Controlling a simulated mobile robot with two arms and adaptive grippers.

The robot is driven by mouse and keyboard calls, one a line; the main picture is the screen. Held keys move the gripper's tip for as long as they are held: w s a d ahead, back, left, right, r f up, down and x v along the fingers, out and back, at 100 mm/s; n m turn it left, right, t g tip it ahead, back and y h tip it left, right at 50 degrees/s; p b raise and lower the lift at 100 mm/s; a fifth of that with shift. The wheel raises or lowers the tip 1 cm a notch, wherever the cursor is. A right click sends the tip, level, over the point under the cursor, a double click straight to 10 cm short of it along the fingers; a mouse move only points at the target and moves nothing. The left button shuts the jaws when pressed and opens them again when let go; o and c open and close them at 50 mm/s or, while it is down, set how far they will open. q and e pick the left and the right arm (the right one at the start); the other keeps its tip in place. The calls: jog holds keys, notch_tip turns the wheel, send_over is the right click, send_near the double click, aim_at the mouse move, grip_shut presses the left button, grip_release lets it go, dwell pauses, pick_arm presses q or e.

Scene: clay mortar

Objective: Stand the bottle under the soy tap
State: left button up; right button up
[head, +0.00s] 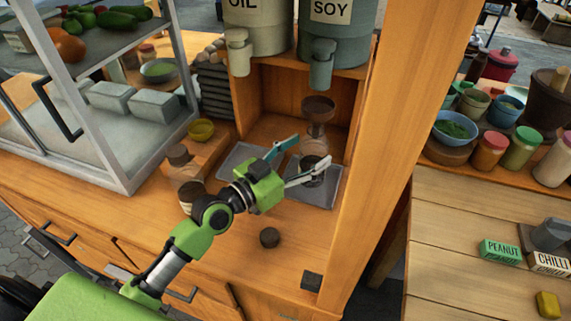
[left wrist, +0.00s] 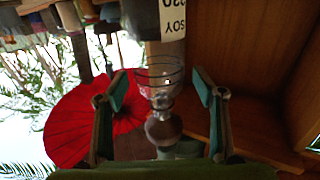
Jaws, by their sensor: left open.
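The clear bottle (head: 314,147) stands upright on the right grey tray (head: 322,196), below the soy tap (head: 321,72) of the grey-green SOY container (head: 338,36). A brown funnel-like piece (head: 318,104) sits at its top. My left gripper (head: 297,158) is open at the bottle, with its fingers spread on either side; part of the bottle's lower end is hidden. In the left wrist view the bottle (left wrist: 160,76) appears upside down between the open fingers, with the brown piece (left wrist: 163,130) below it. I cannot tell whether a finger touches it. My right gripper is not in view.
Another bottle (head: 181,170) stands left of my arm. A dark round cap (head: 270,237) lies on the counter. A wooden post (head: 390,150) closes the bay on the right.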

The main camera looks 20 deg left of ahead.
pick_arm(q)
jog(key=b+v, duration=0.1)
jog(key=v, duration=0.8)
jog(key=shift+s, duration=0.25)
